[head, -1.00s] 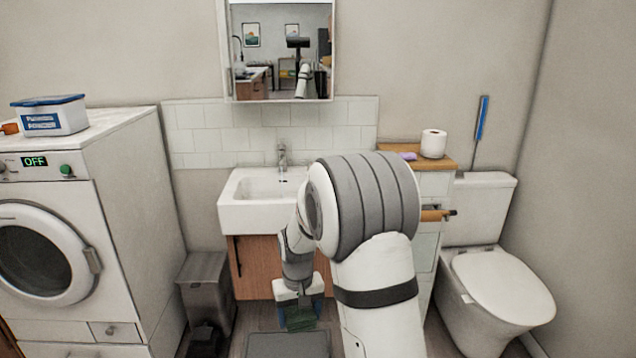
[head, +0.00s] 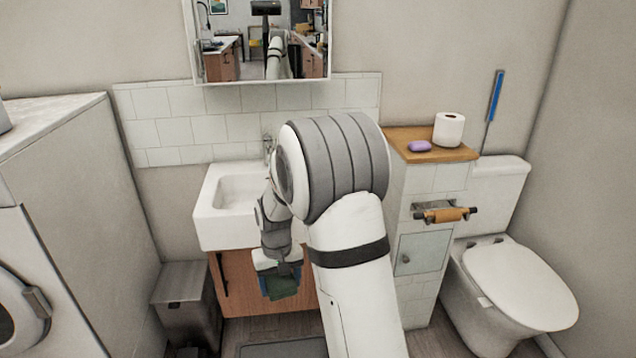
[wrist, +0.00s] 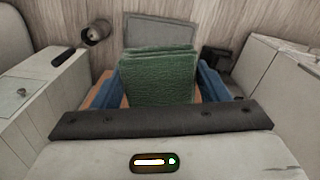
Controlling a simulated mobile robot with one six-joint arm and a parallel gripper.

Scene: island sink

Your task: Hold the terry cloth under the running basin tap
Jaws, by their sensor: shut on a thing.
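The green terry cloth (wrist: 160,75) is folded and held between the blue fingers of my gripper (wrist: 165,88) in the wrist view. In the head view my gripper (head: 279,282) hangs in front of the basin cabinet, below the rim, with the dark green cloth (head: 283,287) at its tip. The white basin (head: 222,232) is on the wall behind and slightly left of it. The basin tap (head: 268,146) stands at its back edge and is partly hidden by my arm. I cannot tell whether water runs.
A grey bin (head: 183,288) stands left of the basin cabinet (head: 236,281), beside the washing machine (head: 70,200). On the right are a tiled unit with a wooden top (head: 402,142), a paper holder (head: 445,214) and the toilet (head: 515,290). A grey mat (head: 285,349) lies on the floor.

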